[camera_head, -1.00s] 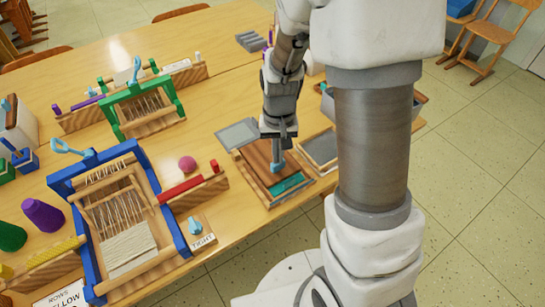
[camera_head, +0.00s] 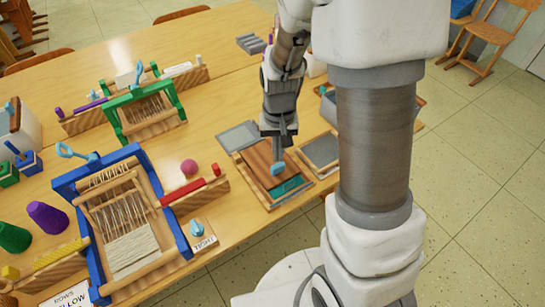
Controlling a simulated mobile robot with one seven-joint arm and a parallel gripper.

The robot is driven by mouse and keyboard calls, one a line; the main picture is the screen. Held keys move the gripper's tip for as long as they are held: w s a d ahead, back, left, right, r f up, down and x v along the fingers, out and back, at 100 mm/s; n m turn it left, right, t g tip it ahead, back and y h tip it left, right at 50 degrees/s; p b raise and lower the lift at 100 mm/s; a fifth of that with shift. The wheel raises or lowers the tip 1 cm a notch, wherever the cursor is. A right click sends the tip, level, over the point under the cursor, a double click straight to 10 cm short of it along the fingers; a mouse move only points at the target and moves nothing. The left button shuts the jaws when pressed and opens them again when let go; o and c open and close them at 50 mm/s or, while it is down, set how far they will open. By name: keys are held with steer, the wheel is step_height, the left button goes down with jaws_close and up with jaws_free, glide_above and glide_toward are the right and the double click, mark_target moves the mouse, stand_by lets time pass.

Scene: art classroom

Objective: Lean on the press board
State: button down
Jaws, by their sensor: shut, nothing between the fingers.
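The press board (camera_head: 257,158) is a brown wooden board lying in a light wooden tray (camera_head: 267,206) near the table's front edge. A teal strip (camera_head: 287,188) shows in the tray along the board's near side. The fingertips are at the board's near part, close to the teal strip. I cannot tell whether they touch the board.
A grey-topped wooden frame (camera_head: 322,151) stands just right of the tray, and a grey plate (camera_head: 238,136) lies behind it. A blue loom (camera_head: 122,215), a green loom (camera_head: 148,108) and a pink ball (camera_head: 189,167) are to the left.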

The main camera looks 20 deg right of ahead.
steer(key=shift+r+p, duration=1.7)
steer(key=shift+r, duration=0.65)
steer(key=s+r+t+p, duration=0.1)
steer(key=s+r, duration=0.3)
steer(key=r, duration=0.4)
steer(key=s+r+n+t+p, duration=0.1)
steer(key=s+r+t+p, duration=0.1)
steer(key=s+r, duration=0.3)
steer(key=s+r+n+t+p, duration=0.1)
steer(key=s+r, duration=0.4)
steer(key=r, duration=0.7)
steer(key=shift+r+t, duration=0.35)
steer(key=shift+t, duration=0.45)
